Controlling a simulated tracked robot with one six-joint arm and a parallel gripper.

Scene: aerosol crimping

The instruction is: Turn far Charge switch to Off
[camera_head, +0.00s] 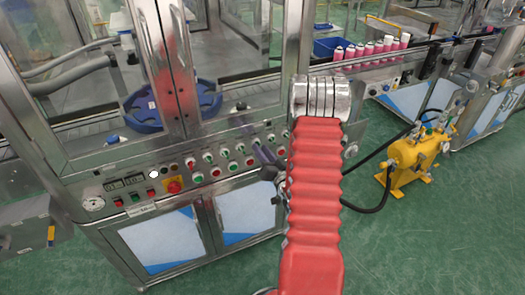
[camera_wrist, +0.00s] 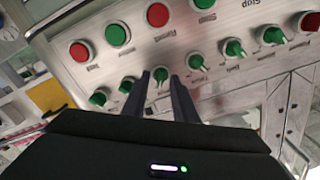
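A steel control panel (camera_head: 215,160) carries rows of round buttons and green switches. In the wrist view, the lower row holds several green switches, and one green switch (camera_wrist: 160,75) shows between the two dark fingertips of my gripper (camera_wrist: 160,82). The fingers are apart, one on each side of that switch; whether they touch it I cannot tell. More green switches (camera_wrist: 197,62) run to the right and others (camera_wrist: 127,86) to the left. The labels are too blurred to tell which is a Charge switch. In the head view my red-sleeved arm hides part of the panel and most of the gripper.
Red buttons (camera_wrist: 80,51) and green buttons (camera_wrist: 117,35) sit above the switches. A red emergency knob (camera_head: 174,187) is on the panel's left. A yellow tank (camera_head: 411,160) with a black hose stands on the right. Green floor (camera_head: 440,235) is open in front.

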